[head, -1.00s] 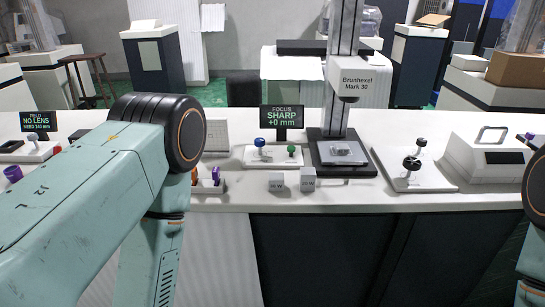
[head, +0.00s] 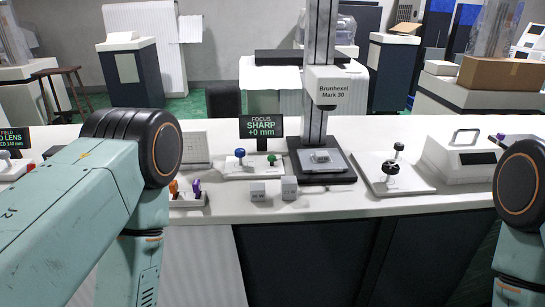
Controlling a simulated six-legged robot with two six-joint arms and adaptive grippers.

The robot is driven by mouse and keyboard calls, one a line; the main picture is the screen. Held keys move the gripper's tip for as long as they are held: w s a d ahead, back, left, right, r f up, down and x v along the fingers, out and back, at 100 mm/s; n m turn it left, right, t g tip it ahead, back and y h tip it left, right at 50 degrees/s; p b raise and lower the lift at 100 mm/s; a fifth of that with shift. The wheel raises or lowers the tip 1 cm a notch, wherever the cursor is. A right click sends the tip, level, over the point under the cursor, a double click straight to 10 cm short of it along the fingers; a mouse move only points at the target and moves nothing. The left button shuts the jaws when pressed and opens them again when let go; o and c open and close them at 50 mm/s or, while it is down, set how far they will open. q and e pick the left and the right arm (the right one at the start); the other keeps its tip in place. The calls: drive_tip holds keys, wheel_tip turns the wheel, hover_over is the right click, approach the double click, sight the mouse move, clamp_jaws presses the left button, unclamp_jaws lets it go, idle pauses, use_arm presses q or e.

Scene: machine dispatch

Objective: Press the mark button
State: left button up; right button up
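The Brunhexel Mark 30 machine (head: 318,85) stands on the white counter, with a dark base and a small grey block (head: 320,157) on its plate. Left of it, a white panel bears a blue knob (head: 240,153) and a green knob (head: 272,158). My left and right arms show at the two sides, but both grippers are out of view.
A focus display (head: 261,128) reads "SHARP +0 mm". A small rack (head: 188,201) with coloured pieces stands beside my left arm. A white device with a handle (head: 463,157) stands at right.

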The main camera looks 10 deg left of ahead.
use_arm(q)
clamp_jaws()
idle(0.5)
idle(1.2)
